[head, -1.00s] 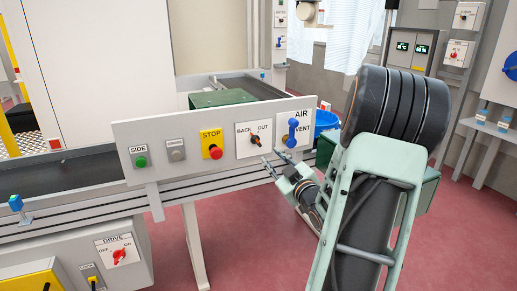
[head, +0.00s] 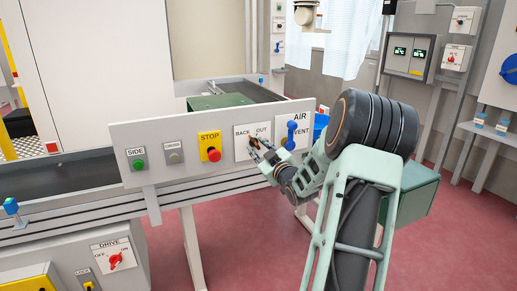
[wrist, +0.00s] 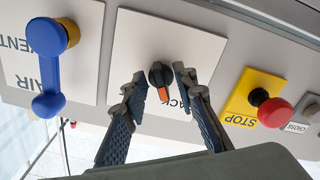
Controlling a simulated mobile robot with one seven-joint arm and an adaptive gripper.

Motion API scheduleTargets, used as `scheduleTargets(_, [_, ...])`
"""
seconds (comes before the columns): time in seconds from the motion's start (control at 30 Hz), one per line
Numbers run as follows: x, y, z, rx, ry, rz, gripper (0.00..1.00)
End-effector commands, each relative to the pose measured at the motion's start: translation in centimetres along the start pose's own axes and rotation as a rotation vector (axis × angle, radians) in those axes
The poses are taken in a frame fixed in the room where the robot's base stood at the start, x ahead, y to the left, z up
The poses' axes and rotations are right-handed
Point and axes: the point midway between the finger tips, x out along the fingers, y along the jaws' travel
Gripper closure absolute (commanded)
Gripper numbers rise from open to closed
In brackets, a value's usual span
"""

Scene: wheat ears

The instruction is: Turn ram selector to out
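The ram selector is a black knob with an orange pointer on a white plate (head: 243,153) marked BACK and OUT. In the wrist view the knob (wrist: 158,73) sits between my fingertips, and its orange pointer points down and slightly right, toward the BACK side. My gripper (wrist: 158,80) is open, one finger on each side of the knob, with a gap visible on both sides. In the head view my gripper (head: 257,148) is in front of the plate and hides most of the knob.
On the same panel are the blue AIR/VENT lever (wrist: 48,70), the red STOP button (wrist: 274,112) on a yellow plate, a grey CROSS button (head: 173,157) and a green SIDE button (head: 139,165). The lever and STOP button flank the plate closely.

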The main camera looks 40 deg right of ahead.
Motion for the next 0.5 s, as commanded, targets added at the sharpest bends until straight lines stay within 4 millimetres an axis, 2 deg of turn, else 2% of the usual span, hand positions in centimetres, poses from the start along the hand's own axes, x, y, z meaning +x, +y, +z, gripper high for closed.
scheduleTargets(0.03, [-0.01,0.00,0.00,0.000,0.000,0.000,0.74])
scheduleTargets(0.27, [-0.03,0.00,0.00,0.000,0.000,0.000,0.99])
scheduleTargets(0.5, [-0.04,0.00,0.00,0.001,0.000,0.000,1.00])
